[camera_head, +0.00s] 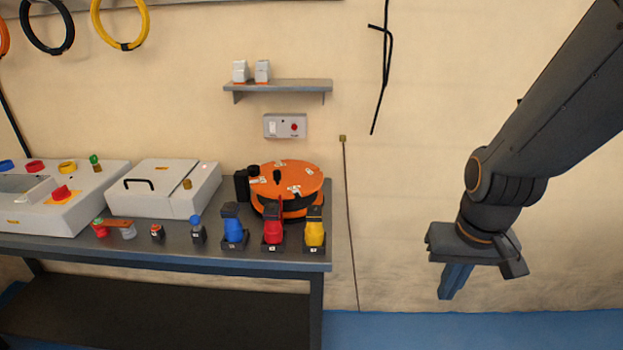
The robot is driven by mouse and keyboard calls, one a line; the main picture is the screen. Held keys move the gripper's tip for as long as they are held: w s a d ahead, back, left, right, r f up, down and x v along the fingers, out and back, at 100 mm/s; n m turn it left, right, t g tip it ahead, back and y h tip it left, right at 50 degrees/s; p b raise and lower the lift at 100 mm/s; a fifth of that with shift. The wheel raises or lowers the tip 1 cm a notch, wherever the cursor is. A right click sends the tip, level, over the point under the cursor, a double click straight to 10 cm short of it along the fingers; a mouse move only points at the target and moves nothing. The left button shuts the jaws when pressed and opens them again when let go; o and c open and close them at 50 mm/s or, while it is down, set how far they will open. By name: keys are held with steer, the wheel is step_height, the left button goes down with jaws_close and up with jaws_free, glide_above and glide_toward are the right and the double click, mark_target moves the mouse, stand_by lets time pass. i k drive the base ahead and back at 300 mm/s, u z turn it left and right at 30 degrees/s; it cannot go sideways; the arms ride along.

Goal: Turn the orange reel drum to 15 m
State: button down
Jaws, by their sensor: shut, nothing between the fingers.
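The orange reel drum (308,178) lies at the right end of the dark workbench, near the wall. Its top is an orange disc with small white labels and a dark upright knob; the labels are too small to read. A black block stands against its left side. Blue, red and yellow pieces in front hide part of its lower side. My gripper (446,296) hangs well to the right of the bench, pointing down, shut and empty. It is far from the drum.
The blue (232,224), red (272,228) and yellow (315,230) connectors stand along the bench's front edge (200,262). A white box with a black handle (165,188) is to the left. A small shelf (280,86) juts from the wall above. Space between bench and gripper is clear.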

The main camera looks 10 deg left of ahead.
mark_target(297, 183)
steer(key=u, duration=0.25)
steer(key=i, duration=0.6)
steer(key=z, duration=0.7)
steer(key=i, duration=0.5)
